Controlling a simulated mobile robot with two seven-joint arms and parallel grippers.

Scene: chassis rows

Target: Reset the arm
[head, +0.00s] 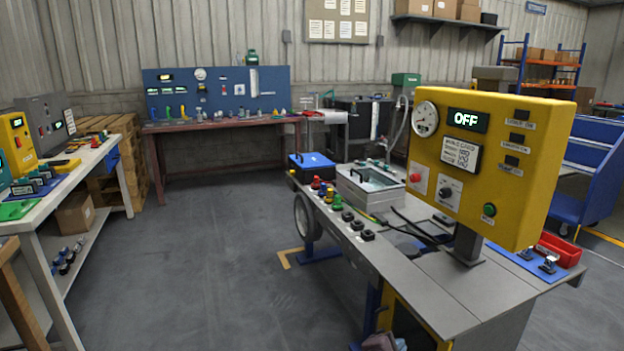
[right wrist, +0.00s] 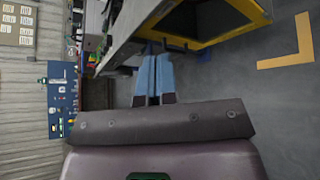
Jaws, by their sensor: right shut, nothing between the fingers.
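My right gripper (right wrist: 153,62) shows in the right wrist view with its two blue fingers side by side, shut and empty. In the head view only a small part of my right arm's end (head: 384,342) shows at the bottom edge, beside the cart's front. The grey-topped cart (head: 470,300) stands just beyond it, and its yellow-framed lower opening (right wrist: 210,22) lies ahead of the fingers in the wrist view. I cannot tell the exact gap between the fingers and the cart. My left gripper is not in view.
A yellow control box (head: 540,150) reading OFF stands on the cart. A white workbench (head: 90,165) with devices is at left, and a blue-backed bench (head: 220,124) at the back. A blue trolley (head: 600,170) is at right. The grey floor (head: 220,260) between them is clear.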

